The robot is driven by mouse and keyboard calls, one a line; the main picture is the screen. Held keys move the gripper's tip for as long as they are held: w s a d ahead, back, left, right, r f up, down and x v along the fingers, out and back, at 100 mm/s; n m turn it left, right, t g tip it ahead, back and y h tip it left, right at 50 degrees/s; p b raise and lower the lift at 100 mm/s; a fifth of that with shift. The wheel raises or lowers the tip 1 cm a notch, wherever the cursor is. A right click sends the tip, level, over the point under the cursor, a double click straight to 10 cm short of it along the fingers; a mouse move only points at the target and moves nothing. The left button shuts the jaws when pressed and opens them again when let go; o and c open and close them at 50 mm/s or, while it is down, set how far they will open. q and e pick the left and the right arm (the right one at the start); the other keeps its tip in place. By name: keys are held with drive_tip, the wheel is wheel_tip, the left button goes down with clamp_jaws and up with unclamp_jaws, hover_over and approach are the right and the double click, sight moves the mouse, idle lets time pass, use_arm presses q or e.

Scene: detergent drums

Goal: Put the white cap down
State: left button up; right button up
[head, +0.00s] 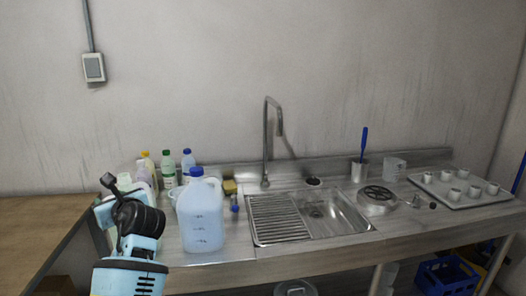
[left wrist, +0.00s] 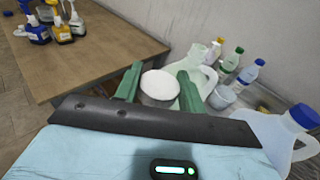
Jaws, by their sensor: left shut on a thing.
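The white cap (left wrist: 159,85) is round and pale, held between the two green fingers of my left gripper (left wrist: 158,82) in the left wrist view. The gripper is shut on it from both sides. In the head view my left arm comes in at the lower left, and its dark wrist (head: 138,218) hides the fingers and the cap. Beyond the cap stands a pale translucent drum with a handle (left wrist: 210,80). I cannot tell whether the cap touches anything below. My right gripper is in neither view.
A blue-capped drum (head: 203,218) stands on the steel counter just right of my left wrist. Several bottles (head: 167,168) stand behind it. The sink (head: 315,211) lies further right. A wooden table (head: 30,215) at the left has bare room; spray bottles stand on its far part in the wrist view.

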use_arm(q)
drive_tip(key=s+d+f+m+t+h, duration=0.3)
drive_tip(key=s+d+f+m+h, duration=0.2)
drive_tip(key=s+d, duration=0.4)
drive_tip(key=s+d+f+m+t+h, duration=0.3)
drive_tip(key=s+d+f+m+h, duration=0.2)
drive_tip(key=s, duration=0.8)
drive_tip(key=d+f+h, duration=0.2)
drive_tip(key=d+f, duration=0.2)
drive_tip(key=shift+s+d+h, duration=0.2)
drive_tip(key=shift+d+h, duration=0.05)
drive_tip(key=shift+h, duration=0.05)
drive_tip(key=w+d+r+m+g+h, duration=0.3)
drive_tip(key=d+r+m+h, duration=0.5)
drive_tip(key=d, duration=0.6)
drive_tip(key=shift+w+d+r+g+h, duration=0.45)
drive_tip(key=shift+r+h, duration=0.4)
drive_tip(key=shift+h, duration=0.35)
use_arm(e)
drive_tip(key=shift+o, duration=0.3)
